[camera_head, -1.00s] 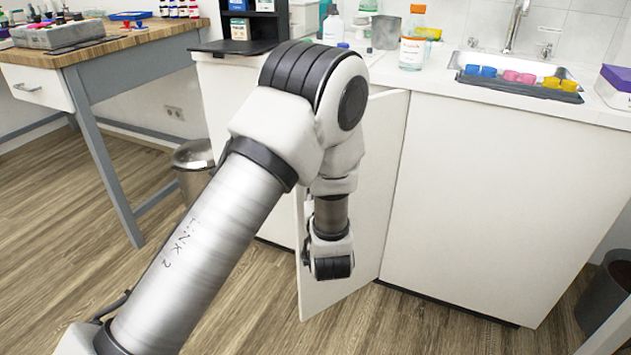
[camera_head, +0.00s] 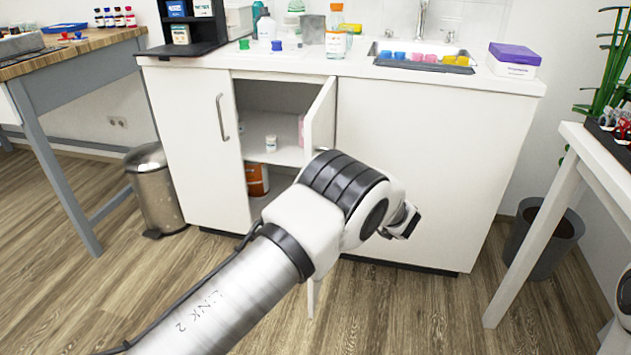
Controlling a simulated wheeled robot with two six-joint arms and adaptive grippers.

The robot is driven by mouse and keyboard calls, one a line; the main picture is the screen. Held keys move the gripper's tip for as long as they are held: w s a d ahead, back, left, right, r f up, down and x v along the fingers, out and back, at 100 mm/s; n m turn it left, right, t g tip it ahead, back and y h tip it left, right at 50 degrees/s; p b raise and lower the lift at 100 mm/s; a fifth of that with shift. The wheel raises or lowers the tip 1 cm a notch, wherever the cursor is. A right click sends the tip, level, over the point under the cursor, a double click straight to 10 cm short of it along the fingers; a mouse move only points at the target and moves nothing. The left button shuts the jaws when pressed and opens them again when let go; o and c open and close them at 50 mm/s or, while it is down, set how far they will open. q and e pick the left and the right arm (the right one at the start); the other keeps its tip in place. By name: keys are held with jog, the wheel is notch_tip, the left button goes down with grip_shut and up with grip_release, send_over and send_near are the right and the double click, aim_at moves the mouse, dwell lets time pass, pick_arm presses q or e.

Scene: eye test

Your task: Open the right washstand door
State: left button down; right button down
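The white washstand (camera_head: 430,140) stands under the sink counter. Its right door (camera_head: 321,114) stands open, swung out toward me and seen nearly edge-on. My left arm covers much of it, and its lower end shows below the arm. The opening shows a shelf (camera_head: 268,154) inside. The left door (camera_head: 187,140), with a vertical bar handle (camera_head: 222,117), is shut. My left arm comes in from the lower left and crosses in front of the right door. Its wrist shows to the right of the door, before the plain front panel. The fingers of my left gripper are hidden. My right gripper is not seen.
A small white jar (camera_head: 271,143) stands on the shelf, and an orange-brown container (camera_head: 257,180) is below. A metal bin (camera_head: 155,190) stands left of the washstand. A dark bin (camera_head: 540,240) and a white table (camera_head: 590,150) are at right. Some floor in front is clear.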

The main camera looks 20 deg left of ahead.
pick_arm(q)
jog(key=shift+d+f, duration=0.1)
jog(key=shift+d, duration=0.15)
